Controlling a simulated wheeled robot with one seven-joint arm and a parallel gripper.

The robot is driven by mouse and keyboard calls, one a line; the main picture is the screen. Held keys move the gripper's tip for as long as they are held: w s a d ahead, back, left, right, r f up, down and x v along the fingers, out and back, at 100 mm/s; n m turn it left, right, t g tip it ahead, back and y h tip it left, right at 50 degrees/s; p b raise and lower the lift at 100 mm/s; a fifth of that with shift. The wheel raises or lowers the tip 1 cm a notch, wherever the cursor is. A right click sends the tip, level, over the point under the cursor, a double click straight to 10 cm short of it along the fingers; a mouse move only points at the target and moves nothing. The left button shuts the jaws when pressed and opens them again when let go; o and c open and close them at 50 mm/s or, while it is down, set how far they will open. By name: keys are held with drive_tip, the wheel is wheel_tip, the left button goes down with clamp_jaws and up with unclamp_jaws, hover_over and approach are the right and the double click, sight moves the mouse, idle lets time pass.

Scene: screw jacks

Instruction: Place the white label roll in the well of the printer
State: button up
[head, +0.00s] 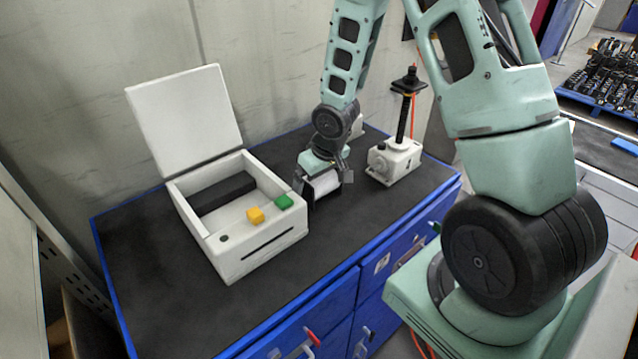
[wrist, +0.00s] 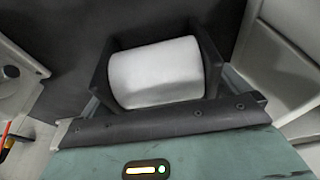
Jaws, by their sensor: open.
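The white label roll (wrist: 156,73) lies on its side on the black bench top, between the two fingers of my gripper (wrist: 155,60) in the wrist view. The fingers stand at either end of the roll, and the jaws are open. In the head view the roll (head: 322,185) shows below my gripper (head: 325,188), just right of the printer. The white printer (head: 262,250) has its lid (head: 187,118) raised, so its well (head: 224,192) is open, with a dark part inside. A yellow button (head: 255,215) and a green button (head: 284,202) sit on its front top.
A white screw jack (head: 395,160) with a black upright screw stands right of my gripper. The black bench top (head: 165,305) is clear in front of the printer. A wall stands close behind the bench.

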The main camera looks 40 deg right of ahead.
drive_tip(key=c, duration=1)
drive_tip(key=shift+o, duration=0.2)
drive_tip(key=shift+r, duration=0.1)
